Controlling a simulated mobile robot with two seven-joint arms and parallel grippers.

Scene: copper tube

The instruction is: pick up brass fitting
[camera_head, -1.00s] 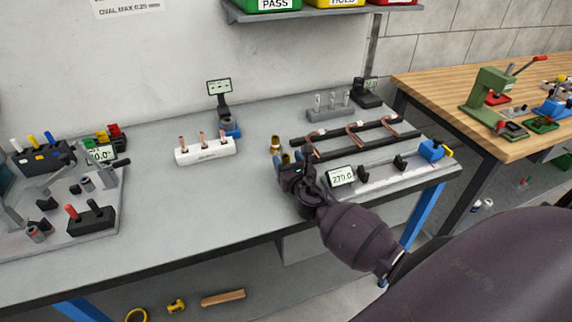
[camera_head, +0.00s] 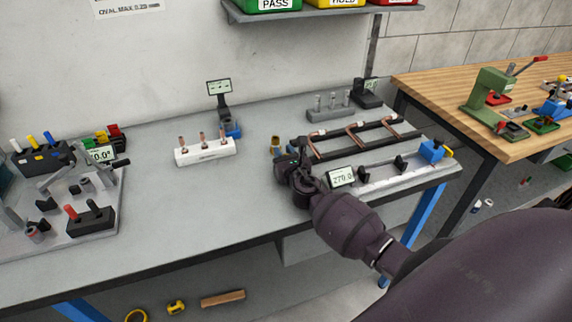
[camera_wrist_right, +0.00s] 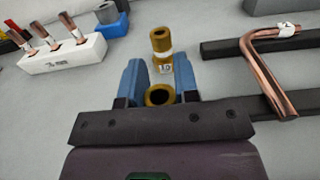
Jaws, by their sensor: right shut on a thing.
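The held fitting is mostly hidden by my gripper in the head view. My left gripper is not in view.
A white block (camera_head: 205,150) with copper pieces stands to the left. A dark rack (camera_head: 350,140) with bent copper tubes lies to the right, close to my gripper. A display (camera_head: 341,177) stands beside my wrist. The table's left-centre (camera_head: 190,205) is clear.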

